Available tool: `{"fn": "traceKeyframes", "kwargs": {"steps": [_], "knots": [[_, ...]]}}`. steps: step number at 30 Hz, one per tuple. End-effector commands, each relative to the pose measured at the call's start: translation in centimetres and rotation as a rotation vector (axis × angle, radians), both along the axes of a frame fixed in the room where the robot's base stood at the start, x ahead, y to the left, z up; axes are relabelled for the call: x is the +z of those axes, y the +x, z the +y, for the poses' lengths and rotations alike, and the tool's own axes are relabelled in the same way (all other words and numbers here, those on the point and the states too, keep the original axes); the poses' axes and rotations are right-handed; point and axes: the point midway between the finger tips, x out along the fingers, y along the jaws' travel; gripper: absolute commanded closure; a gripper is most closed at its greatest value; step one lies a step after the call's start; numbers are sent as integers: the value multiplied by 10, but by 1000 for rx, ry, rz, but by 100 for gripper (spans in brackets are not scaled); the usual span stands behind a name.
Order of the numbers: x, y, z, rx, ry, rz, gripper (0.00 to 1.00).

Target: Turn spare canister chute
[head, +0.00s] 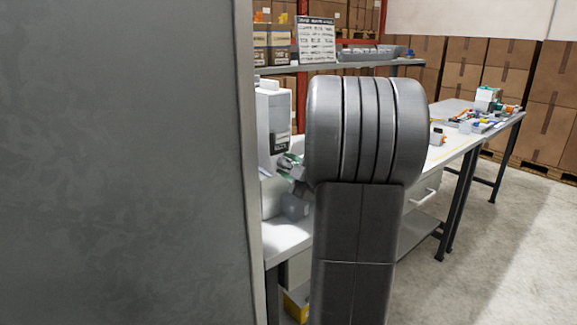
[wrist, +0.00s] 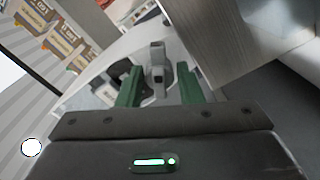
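A white dispenser (head: 272,115) with a dark label panel stands on the bench in the head view, partly hidden by the grey panel and my arm. My gripper (head: 291,165) shows small and partly hidden just below it. In the wrist view my gripper (wrist: 159,85) has its two green fingers apart. A small grey block-like part (wrist: 158,70), perhaps the chute, shows between the fingertips, with a visible gap on the left side. I cannot tell whether it touches the right finger. Which canister it belongs to is not visible.
A large grey panel (head: 125,160) fills the left of the head view. A shelf (head: 345,65) with boxes and a sign runs above the bench. A side table (head: 465,105) holds coloured parts at the right. The floor (head: 500,250) there is clear.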

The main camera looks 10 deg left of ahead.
Motion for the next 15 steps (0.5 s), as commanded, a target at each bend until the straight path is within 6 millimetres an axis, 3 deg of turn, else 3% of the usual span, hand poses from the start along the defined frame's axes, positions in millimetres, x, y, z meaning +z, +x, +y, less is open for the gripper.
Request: {"fn": "traceKeyframes", "kwargs": {"steps": [8, 15], "knots": [[0, -1, -2, -1, 0, -1, 67], [0, -21, -29, -6, -1, -1, 67]]}}
